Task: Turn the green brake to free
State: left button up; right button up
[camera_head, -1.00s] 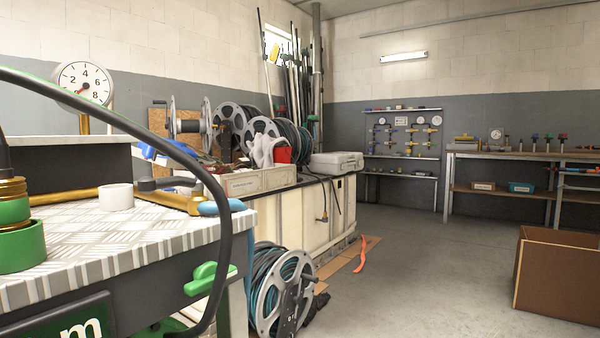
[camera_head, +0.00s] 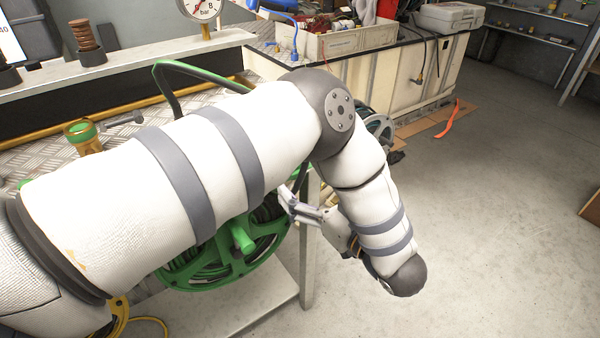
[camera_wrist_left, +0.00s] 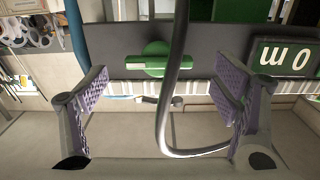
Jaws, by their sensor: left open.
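The green brake (camera_wrist_left: 152,60) shows in the left wrist view as a bar-shaped handle on a round base, mounted on a dark panel. Its bar lies level across the picture. My left gripper (camera_wrist_left: 165,92) is open and empty, its two purple-grey padded fingers wide apart, with the brake between and beyond them, not touched. A dark hose (camera_wrist_left: 172,100) hangs between the fingers, in front of the brake's right end. In the head view my left gripper (camera_head: 305,212) is at the bench's right end; my arm hides much of the bench. My right gripper is not in view.
A green reel (camera_head: 215,270) hangs below the bench, near my left gripper. A pressure gauge (camera_head: 203,8) stands at the back. A green-framed sign (camera_wrist_left: 285,57) sits right of the brake in the wrist view. The floor (camera_head: 480,240) to the right is clear.

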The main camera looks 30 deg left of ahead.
pick_arm(q)
jog(key=x, duration=0.3)
jog(key=shift+w+a, duration=0.2)
jog(key=shift+a, duration=0.1)
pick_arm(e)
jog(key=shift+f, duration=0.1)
pick_arm(q)
jog(key=c, duration=1.2)
jog(key=shift+o, duration=0.2)
